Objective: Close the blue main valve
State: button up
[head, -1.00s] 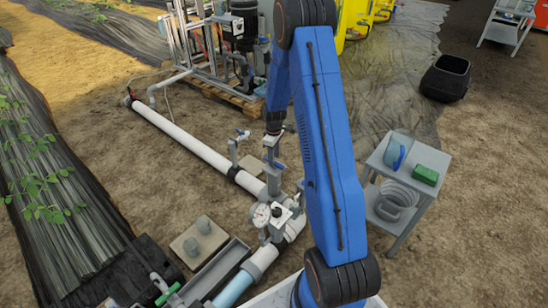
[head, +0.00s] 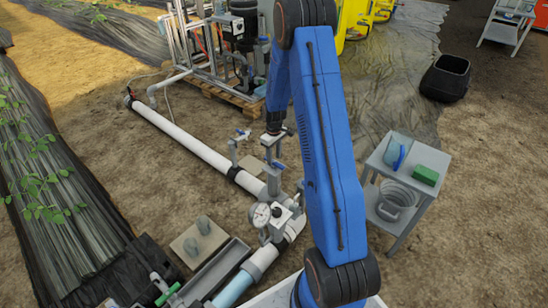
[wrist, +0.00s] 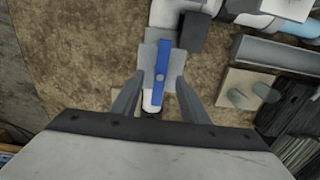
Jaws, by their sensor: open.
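A valve with a long blue lever handle (wrist: 162,58) stands upright on the white pipe line; the handle also shows just below my gripper in the head view (head: 278,165). My gripper (wrist: 161,80) is open and points down over it. In the wrist view the lever lies between the two fingers, running nearly parallel to them, with gaps on both sides. Whether the fingertips reach down to the lever's height is hard to tell.
Another blue-handled valve (head: 243,134) stands to the left on the long white pipe (head: 185,138). A round gauge (head: 260,214) sits nearer, on the pipe. A grey side table (head: 430,158) with a green sponge stands right. Bare soil lies between.

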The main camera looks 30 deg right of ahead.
aim_at(274, 162)
jog(key=shift+f, duration=0.2)
jog(key=shift+f, duration=2)
jog(key=shift+s, duration=0.1)
jog(key=shift+f, duration=0.1)
jog(key=c, duration=0.6)
jog(key=o, duration=0.6)
